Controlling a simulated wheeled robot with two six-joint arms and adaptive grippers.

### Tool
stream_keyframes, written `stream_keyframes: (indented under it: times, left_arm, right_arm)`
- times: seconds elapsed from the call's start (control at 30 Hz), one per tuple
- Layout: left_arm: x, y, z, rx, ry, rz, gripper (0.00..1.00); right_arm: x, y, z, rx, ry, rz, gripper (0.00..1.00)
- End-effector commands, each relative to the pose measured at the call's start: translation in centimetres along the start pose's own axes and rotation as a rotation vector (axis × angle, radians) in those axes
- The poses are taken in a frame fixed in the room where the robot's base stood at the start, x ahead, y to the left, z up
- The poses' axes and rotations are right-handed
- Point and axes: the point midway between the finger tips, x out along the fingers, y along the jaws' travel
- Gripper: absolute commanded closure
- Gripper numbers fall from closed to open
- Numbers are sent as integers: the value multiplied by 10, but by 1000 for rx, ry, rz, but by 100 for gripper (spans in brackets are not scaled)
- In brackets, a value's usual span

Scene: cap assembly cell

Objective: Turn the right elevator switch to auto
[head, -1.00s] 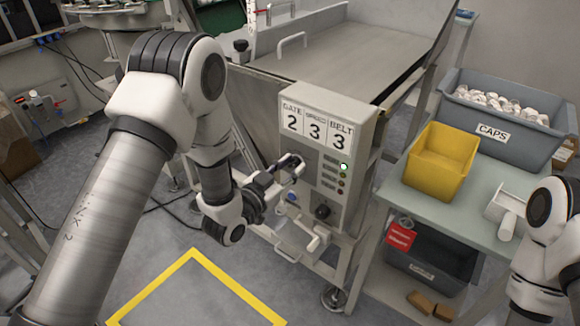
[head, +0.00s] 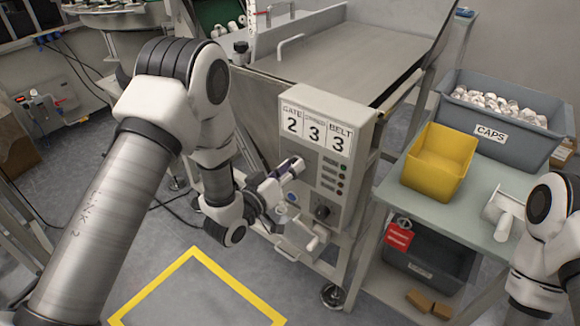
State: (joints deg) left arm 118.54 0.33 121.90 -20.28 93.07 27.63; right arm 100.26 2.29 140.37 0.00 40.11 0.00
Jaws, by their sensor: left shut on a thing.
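The grey control box (head: 363,150) stands at the front of the hopper machine, with a card on top reading GATE 2, SPEED 3, BELT 3. My left gripper (head: 292,167) is at the left part of its front panel, shut on a switch there. The jaws hide that switch, so its pointer and marks cannot be read. A black knob (head: 322,212) is low on the panel and a blue button (head: 292,197) is below the jaws. Small indicator lamps (head: 341,181) run down the right side of the panel; none looks brightly lit.
A bench (head: 475,215) at the right carries a yellow bin (head: 440,165), a grey CAPS bin (head: 497,135) of white caps and a white scoop-like piece (head: 500,212). Yellow floor tape (head: 195,255) marks open floor in front.

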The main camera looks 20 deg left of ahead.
Motion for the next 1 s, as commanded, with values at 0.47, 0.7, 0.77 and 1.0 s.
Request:
stream_keyframes:
  times: [0.47,0.7,0.77,1.0]
  left_arm:
    - [0,0,0,-85,1,0,100]
    - [0,0,0,-84,1,0,63]
    - [0,0,0,-84,1,0,44]
    - [0,0,0,-84,1,0,44]
  right_arm:
    - [-2,0,0,0,0,0,100]
    - [-2,0,0,0,0,0,100]
    - [-2,0,0,0,0,0,100]
    - [-2,0,0,0,0,0,100]
